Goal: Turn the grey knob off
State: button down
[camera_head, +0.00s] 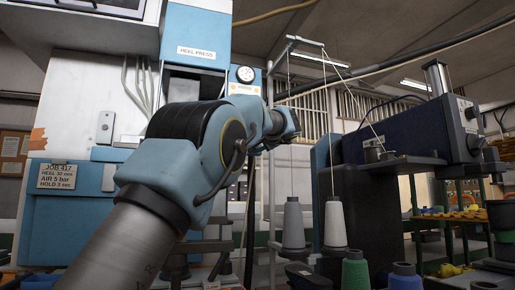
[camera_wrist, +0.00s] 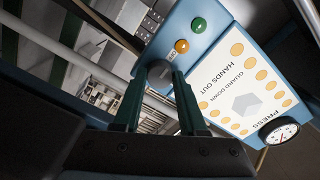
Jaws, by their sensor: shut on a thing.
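The grey knob (camera_wrist: 160,71) is on the blue control panel (camera_wrist: 150,52) in the wrist view, below an orange button and a green button. My gripper (camera_wrist: 160,82) has its two dark green fingers on either side of the knob and is shut on it. The knob's base and any marks around it are partly hidden by the fingertips. In the head view, my arm reaches toward the heel press (camera_head: 197,30), and the knob and fingertips are hidden behind the arm.
A white sign (camera_wrist: 235,85) and a pressure gauge (camera_wrist: 282,132) are to the right. In the head view, thread cones (camera_head: 335,222) stand right of the arm.

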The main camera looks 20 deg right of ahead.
dwell(0.4)
jog(key=shift+c, duration=2.3)
grip_release()
jog(key=s+a+b, duration=0.1)
jog(key=s+b, duration=0.2)
jog(key=s, duration=0.7)
jog(key=shift+s+b, duration=0.3)
jog(key=shift+s, duration=0.05)
jog(key=shift+a, duration=0.1)
